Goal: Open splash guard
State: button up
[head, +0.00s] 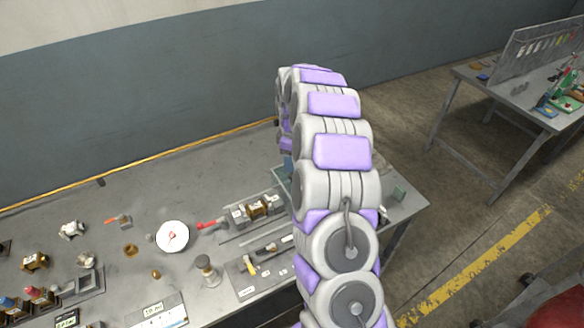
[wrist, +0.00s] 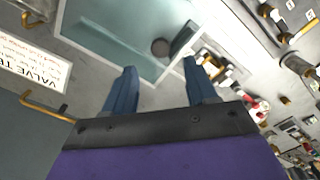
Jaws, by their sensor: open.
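The splash guard (wrist: 105,32) shows in the wrist view as a clear teal panel with pale edges, at the top centre. A dark round piece (wrist: 160,47) and a dark block (wrist: 184,38) show at its right side. I cannot tell if the panel is open or closed. My gripper (wrist: 159,66) is open and empty, its two blue fingers pointing at the panel's near edge. I cannot tell if they touch it. In the head view my arm hides most of this area; only a teal edge (head: 282,178) shows beside it.
A yellow bent bar (wrist: 45,106) and a valve sign (wrist: 32,72) are left in the wrist view. The grey bench (head: 135,200) holds a valve assembly (head: 255,208), a white round dish (head: 172,236) and several small parts. A second table (head: 500,90) stands far right.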

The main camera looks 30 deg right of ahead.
notch_tip(320, 180, up, 11)
jog(key=shift+f+p, duration=0.15)
jog(key=shift+p, duration=0.25)
jog(key=s+a+r+m+b, duration=0.1)
jog(key=s+a+r+m, duration=0.15)
jog(key=s+a, duration=0.5)
jog(key=s+a+r+m+b, duration=0.1)
jog(key=s+a+r, duration=0.2)
jog(key=s+a, duration=0.5)
jog(key=s+a+f+m+g, duration=0.1)
jog(key=s+a+f+m, duration=0.1)
jog(key=s, duration=1.1)
jog(key=s+a+f+m+b, duration=0.1)
jog(key=s+a+f+m, duration=0.1)
jog(key=s, duration=1.1)
jog(key=shift+s+f+m+g+b, duration=0.3)
jog(key=shift+s+f+m+g, duration=0.15)
jog(key=shift+m, duration=0.3)
